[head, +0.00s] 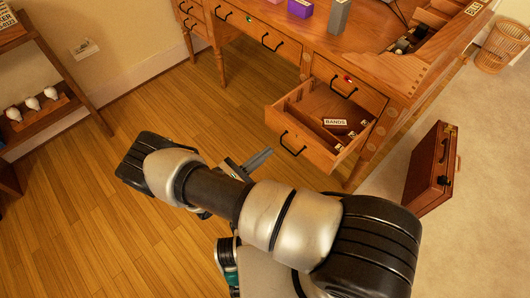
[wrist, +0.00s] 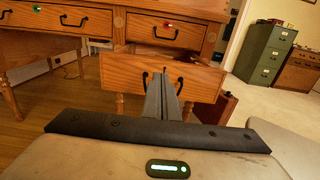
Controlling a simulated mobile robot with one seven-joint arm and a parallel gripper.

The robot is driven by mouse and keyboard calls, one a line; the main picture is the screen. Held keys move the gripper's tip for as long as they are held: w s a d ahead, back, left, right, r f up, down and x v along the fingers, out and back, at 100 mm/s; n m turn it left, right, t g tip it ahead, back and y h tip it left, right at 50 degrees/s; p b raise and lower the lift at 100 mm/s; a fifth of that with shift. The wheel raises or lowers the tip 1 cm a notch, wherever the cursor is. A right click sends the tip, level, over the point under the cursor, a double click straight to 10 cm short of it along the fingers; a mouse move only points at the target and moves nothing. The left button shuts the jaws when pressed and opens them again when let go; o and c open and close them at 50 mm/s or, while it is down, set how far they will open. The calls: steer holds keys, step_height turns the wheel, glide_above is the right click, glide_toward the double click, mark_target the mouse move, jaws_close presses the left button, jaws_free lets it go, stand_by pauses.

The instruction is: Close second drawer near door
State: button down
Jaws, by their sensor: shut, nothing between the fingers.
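The open drawer (head: 312,146) is pulled out from the right end of the wooden desk (head: 380,52), below a shut drawer with a red marker (head: 347,79). It has a dark handle and dividers inside, with a box labelled BANDS (head: 335,124). In the wrist view its front (wrist: 205,80) faces me straight ahead. My gripper (head: 262,156) is shut and empty, left of the drawer front in the head view. In the wrist view the closed fingers (wrist: 162,90) overlap the middle of the drawer front near its handle. I cannot tell whether they touch it.
A brown briefcase (head: 431,168) stands on the floor right of the drawer. A wooden shelf (head: 45,75) with white objects is at the left. A wicker basket (head: 502,46) is at the far right. The wood floor (head: 90,215) left of the drawer is clear.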

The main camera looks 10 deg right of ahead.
mark_target(294, 130)
steer(key=x, duration=1.1)
steer(key=shift+b, duration=0.35)
